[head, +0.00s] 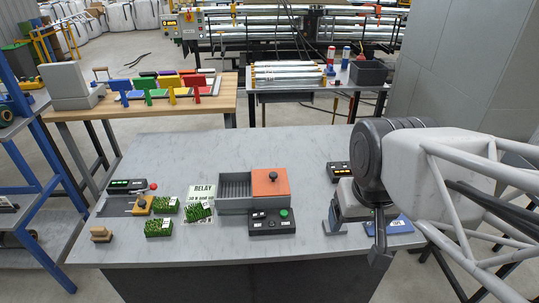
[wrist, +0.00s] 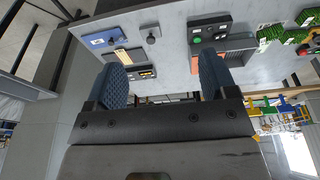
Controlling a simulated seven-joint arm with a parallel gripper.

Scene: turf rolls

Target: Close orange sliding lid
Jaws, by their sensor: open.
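The orange sliding lid (head: 269,183) with a dark round knob (head: 272,175) covers the right part of a grey box (head: 234,207) on the table. The left part of the box is uncovered and shows a ribbed inside. My gripper (head: 357,240) is over the right of the table, well to the right of the lid and apart from it. In the wrist view its two blue-grey fingers (wrist: 161,80) are wide apart with nothing held between them. The lid shows there only in part, behind the right finger.
A black box with a green button (head: 272,222) stands just in front of the lid. Turf pieces (head: 158,227), a RELAY sheet (head: 202,191) and a wooden block (head: 101,235) lie to the left. A display box (head: 338,172) and a blue item (head: 398,225) are near my arm.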

